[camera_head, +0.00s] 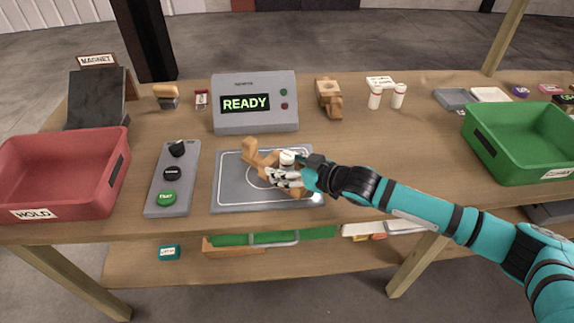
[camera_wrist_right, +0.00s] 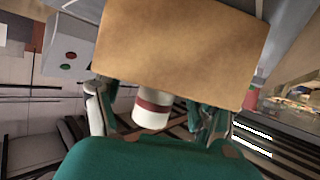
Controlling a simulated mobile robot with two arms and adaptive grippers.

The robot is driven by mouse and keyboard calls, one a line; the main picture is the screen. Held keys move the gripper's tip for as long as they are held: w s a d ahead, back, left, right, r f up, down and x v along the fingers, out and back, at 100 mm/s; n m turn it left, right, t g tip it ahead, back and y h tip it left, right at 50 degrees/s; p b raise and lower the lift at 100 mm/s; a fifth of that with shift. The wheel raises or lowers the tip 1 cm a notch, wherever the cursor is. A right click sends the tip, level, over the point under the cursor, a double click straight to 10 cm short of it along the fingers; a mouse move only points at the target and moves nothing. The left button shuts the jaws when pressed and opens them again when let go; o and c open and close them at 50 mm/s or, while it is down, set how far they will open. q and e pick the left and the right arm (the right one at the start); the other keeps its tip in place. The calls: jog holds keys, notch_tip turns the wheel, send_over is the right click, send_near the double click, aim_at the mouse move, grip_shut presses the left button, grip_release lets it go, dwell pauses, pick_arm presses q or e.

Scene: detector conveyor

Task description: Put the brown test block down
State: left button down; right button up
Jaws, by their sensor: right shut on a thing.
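The brown test block (camera_head: 252,156) is a tan, angular piece over the grey pad with white lines (camera_head: 228,190). My right gripper (camera_head: 286,178) is shut on it, with its fingers covering part of it. In the right wrist view the block's flat brown face (camera_wrist_right: 185,50) fills the top, between the fingers (camera_wrist_right: 155,115). A white cylinder (camera_head: 287,157) shows at the gripper; in the wrist view it has a dark red band (camera_wrist_right: 152,108). I cannot tell whether the block touches the pad. My left gripper is not in view.
A grey READY detector box (camera_head: 285,117) stands behind the pad. A button panel (camera_head: 162,192) and red HOLD bin (camera_head: 80,185) are left; a green bin (camera_head: 520,168) is right. Another brown piece (camera_head: 328,97) and white bottles (camera_head: 375,98) stand behind. Bare table lies right of the pad.

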jog(key=o, duration=1.4)
jog(key=v, duration=1.2)
jog(key=shift+r+b, duration=0.1)
jog(key=shift+b, duration=0.3)
